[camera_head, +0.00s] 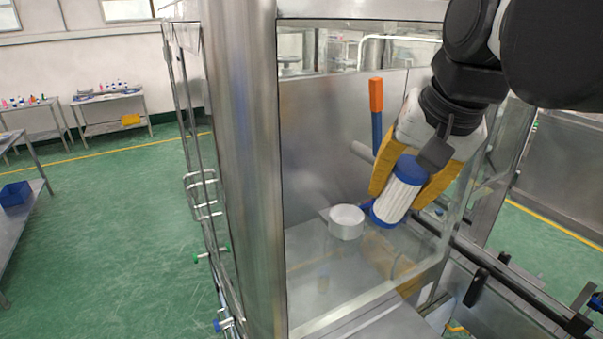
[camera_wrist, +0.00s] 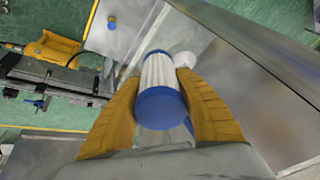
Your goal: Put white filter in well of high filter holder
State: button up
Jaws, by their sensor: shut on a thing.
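My gripper (camera_head: 402,182), with yellow fingers, is shut on the white filter (camera_head: 397,200). The filter has a white pleated body and blue end caps, and it is tilted. In the wrist view the filter (camera_wrist: 157,72) sits between both fingers of my gripper (camera_wrist: 160,100), with one blue cap towards the camera. A white round open cup (camera_head: 346,222), which looks like the high filter holder, stands just left of the filter's lower end. The filter appears apart from it and outside its well. In the wrist view a white round shape (camera_wrist: 184,59), likely the holder, is partly hidden behind the filter.
A steel post (camera_head: 240,170) and clear panels enclose the space around my gripper. A blue rod with an orange top (camera_head: 376,95) stands behind the cup. A rail (camera_head: 510,285) runs at the lower right. The steel surface around the cup looks mostly clear.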

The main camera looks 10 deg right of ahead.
jog(key=w+a+f, duration=0.1)
jog(key=w, duration=0.1)
jog(key=w+a+f+p, duration=0.1)
jog(key=w, duration=0.2)
jog(key=w+a+f, duration=0.1)
jog(key=w+f, duration=0.1)
jog(key=w, duration=0.1)
jog(key=shift+w+f+p, duration=0.1)
jog(key=shift+w+p, duration=0.05)
jog(key=shift+p, duration=0.2)
jog(key=shift+f, duration=0.6)
jog(key=shift+w+a, duration=0.1)
jog(key=shift+w, duration=0.15)
jog(key=g+p, duration=0.1)
jog(key=w+g+h+p, duration=0.1)
jog(key=g, duration=0.1)
jog(key=shift+w+a+r, duration=0.1)
jog(key=shift+w+a, duration=0.1)
jog(key=shift+w, duration=0.1)
notch_tip(320, 180, down, 2)
jog(key=shift+w+f, duration=0.1)
jog(key=shift+f, duration=0.15)
jog(key=shift+c, duration=0.8)
jog(key=shift+s+f, duration=0.25)
jog(key=shift+s, duration=0.1)
jog(key=shift+w+f, duration=0.15)
jog(key=shift+w, duration=0.1)
jog(key=o, duration=1.3)
jog(key=shift+s, duration=0.15)
